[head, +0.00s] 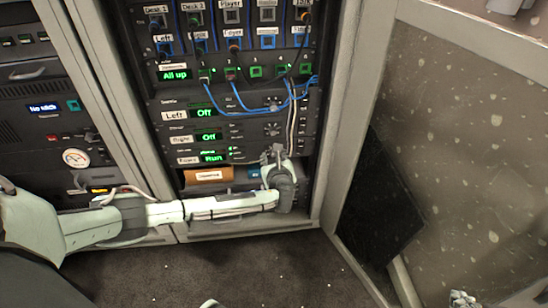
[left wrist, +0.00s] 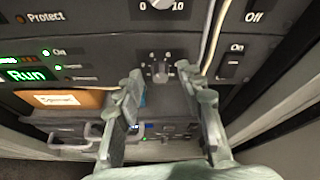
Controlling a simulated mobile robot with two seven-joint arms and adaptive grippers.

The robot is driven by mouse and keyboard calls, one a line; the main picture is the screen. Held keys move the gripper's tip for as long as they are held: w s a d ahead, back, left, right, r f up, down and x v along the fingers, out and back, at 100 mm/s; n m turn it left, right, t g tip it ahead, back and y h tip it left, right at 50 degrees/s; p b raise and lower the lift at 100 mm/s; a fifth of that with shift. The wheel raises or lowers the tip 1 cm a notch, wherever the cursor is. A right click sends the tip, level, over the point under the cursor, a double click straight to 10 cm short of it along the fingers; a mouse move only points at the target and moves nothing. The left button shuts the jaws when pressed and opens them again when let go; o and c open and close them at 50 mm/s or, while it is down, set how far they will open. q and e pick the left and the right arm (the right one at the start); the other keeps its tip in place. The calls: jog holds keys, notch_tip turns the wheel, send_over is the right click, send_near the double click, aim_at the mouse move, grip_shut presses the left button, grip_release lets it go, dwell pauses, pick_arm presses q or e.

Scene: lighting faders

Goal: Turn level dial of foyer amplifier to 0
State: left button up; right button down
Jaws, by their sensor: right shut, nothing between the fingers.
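The foyer amplifier (head: 187,160) is the lowest of three stacked units in the head view, with a green "Run" display. Its level dial (left wrist: 160,72) is a small grey knob with numbers around it in the left wrist view; in the head view my left gripper hides it. My left gripper (head: 277,151) is in front of the amplifier's right part. In the left wrist view my left gripper (left wrist: 160,79) is open, one finger to each side of the dial; contact cannot be told. My right gripper (head: 462,298) is shut and empty at the bottom right.
Above are two like amplifiers labelled Left (head: 174,115) and Right (head: 181,139), both showing "Off". Blue patch cables (head: 240,108) hang over them. A power switch (left wrist: 230,66) is right of the dial. A brown labelled box (head: 208,175) sits below. Open carpet (head: 250,265) lies in front.

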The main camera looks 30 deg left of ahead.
pick_arm(q)
jog(key=shift+c, duration=0.5)
grip_shut()
